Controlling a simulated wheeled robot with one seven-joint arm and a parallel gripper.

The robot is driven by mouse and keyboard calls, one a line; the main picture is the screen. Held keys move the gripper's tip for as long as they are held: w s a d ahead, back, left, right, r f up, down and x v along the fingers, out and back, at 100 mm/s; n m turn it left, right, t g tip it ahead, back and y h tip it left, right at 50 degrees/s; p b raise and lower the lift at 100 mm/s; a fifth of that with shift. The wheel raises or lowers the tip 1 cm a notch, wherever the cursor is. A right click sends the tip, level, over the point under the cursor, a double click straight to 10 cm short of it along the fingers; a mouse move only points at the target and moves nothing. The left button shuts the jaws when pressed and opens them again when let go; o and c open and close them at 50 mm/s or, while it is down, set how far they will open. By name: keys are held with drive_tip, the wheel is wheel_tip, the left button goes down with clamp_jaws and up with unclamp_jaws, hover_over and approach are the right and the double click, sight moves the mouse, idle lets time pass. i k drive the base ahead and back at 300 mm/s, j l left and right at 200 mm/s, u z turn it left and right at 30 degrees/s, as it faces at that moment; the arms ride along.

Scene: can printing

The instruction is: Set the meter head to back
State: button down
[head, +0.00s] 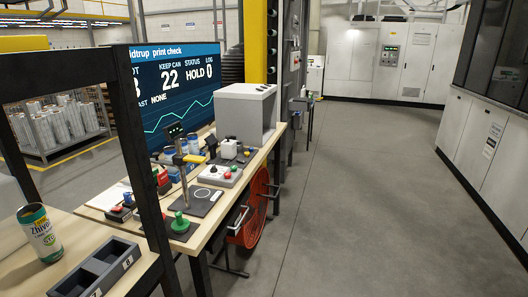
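What looks like the meter head (174,130) is a small dark box with a faint green display. It sits on top of a thin upright post (183,178) on the workbench. The post stands at a dark plate (204,204) with a pale ring on it. The head is too small to tell which way it is set or to read its display. My gripper is not in view.
A green-knobbed piece (180,222), a button box (220,174) and a grey cabinet (245,112) are on the bench. A can (40,233) stands by a dark two-compartment tray (97,268). A dark frame post (143,170) partly blocks the view. The right floor (370,200) is clear.

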sight(229, 147)
drive_tip(key=i+u, duration=0.4)
drive_tip(key=i, duration=1.3)
drive_tip(key=i+l+z, duration=0.15)
drive_tip(key=l, duration=0.15)
drive_tip(key=i+l+z, duration=0.2)
drive_tip(key=i+l, duration=0.25)
drive_tip(key=i+j, duration=0.35)
drive_tip(key=j, duration=0.2)
